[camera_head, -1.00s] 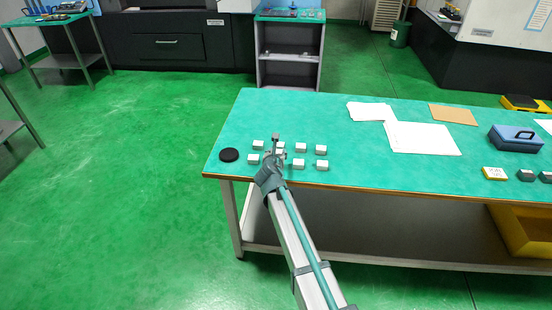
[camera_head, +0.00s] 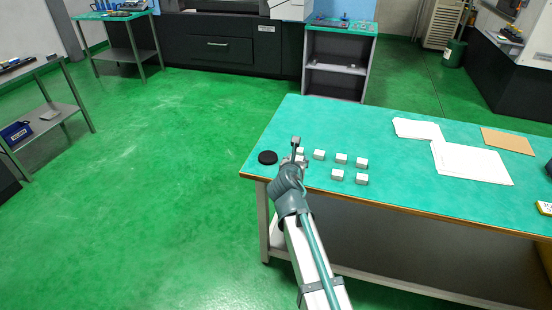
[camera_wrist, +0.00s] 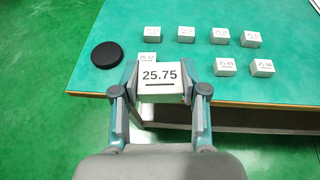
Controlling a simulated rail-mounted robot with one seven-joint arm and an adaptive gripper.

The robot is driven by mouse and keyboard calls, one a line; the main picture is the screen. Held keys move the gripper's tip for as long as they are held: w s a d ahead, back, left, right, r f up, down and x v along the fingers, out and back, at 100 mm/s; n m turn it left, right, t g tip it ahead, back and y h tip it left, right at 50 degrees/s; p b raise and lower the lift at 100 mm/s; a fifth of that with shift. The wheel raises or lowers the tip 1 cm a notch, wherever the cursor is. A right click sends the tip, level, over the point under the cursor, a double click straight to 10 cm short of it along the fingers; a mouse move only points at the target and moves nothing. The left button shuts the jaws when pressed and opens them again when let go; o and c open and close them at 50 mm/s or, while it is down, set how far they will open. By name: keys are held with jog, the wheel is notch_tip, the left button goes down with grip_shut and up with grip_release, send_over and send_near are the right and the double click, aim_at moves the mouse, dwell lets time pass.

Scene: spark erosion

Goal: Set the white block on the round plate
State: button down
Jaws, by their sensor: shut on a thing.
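The white block (camera_wrist: 159,76), marked 25.75, is between the two fingers of my gripper (camera_wrist: 160,88) in the wrist view. My gripper is shut on it and holds it above the table's front edge region. The round plate (camera_wrist: 106,55) is a flat black disc on the green table, left of and beyond the held block, with a clear gap in the picture. In the head view the round plate (camera_head: 267,157) lies just left of my gripper (camera_head: 297,160). The held block is not clearly seen there.
Several similar white blocks stand in two rows on the green table (camera_wrist: 290,20), right of the plate. One small block (camera_wrist: 146,57) is partly hidden behind the held one. Paper sheets (camera_head: 470,162) lie farther right. The table surface beyond the plate is clear.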

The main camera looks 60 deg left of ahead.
jog(key=s+a+r, duration=0.1)
jog(key=s+a, duration=0.4)
jog(key=a, duration=0.3)
jog(key=m+p, duration=0.1)
jog(key=p, duration=0.1)
send_over(267, 157)
jog(key=shift+t+h, duration=0.3)
jog(key=shift+h, duration=0.1)
notch_tip(267, 157, down, 9)
jog(key=shift+d+f, duration=0.1)
jog(key=shift+f, duration=0.1)
jog(key=shift+w+f+p, duration=0.1)
jog(key=shift+f+p, duration=0.4)
jog(key=shift+f, duration=1.25)
jog(key=shift+f, duration=0.15)
jog(key=c, duration=0.6)
grip_release()
